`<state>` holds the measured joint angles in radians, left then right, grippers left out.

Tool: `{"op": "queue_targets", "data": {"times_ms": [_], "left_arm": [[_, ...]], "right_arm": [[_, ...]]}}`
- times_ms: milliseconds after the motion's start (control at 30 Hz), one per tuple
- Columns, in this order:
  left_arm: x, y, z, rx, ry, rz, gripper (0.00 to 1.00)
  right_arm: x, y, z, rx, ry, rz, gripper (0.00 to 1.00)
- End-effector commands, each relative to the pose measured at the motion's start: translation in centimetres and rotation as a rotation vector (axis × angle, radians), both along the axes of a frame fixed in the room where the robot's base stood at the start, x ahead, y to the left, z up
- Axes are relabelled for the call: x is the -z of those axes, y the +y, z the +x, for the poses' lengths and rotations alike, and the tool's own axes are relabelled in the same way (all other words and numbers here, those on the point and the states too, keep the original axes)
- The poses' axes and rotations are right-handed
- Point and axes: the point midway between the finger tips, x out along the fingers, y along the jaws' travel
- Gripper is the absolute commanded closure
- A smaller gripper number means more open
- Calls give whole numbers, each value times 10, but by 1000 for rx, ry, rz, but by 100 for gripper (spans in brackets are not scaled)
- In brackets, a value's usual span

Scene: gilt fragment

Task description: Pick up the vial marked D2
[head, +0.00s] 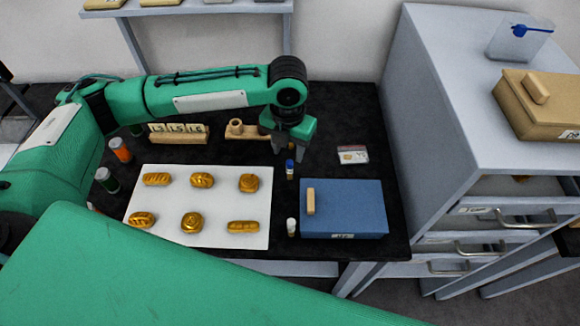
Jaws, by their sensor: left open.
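A small vial with a blue cap (290,168) stands on the dark tabletop, between the white sheet and the blue box. A second small vial with a white cap (291,227) stands nearer, at the left edge of the blue box. No D2 mark is readable on either vial. My left gripper (289,145) points down just behind and above the blue-capped vial. It is open, and nothing shows held in it. My right gripper is not in view.
Gold pieces lie on a white sheet (215,208). A blue box (350,215) and a small labelled bag (353,155) are to the right. Behind stand a labelled rack (179,134) and wooden stand (247,132). Jars (105,178) stand left; a grey cabinet (440,120) rises right.

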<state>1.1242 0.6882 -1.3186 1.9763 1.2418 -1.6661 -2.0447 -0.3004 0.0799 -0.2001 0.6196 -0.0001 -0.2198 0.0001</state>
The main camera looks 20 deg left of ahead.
Motion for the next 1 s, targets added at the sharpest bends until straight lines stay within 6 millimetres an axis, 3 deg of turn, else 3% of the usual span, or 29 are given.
{"op": "queue_targets", "data": {"times_ms": [267, 533, 833, 1000], "left_arm": [[22, -1, 0, 0, 1, 0, 57], [60, -3, 0, 0, 1, 1, 57], [68, -3, 0, 1, -1, -1, 57], [67, -3, 0, 0, -1, -1, 89]], "right_arm": [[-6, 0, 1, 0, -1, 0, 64], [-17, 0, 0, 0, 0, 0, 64], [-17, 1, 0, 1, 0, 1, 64], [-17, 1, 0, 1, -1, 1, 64]]}}
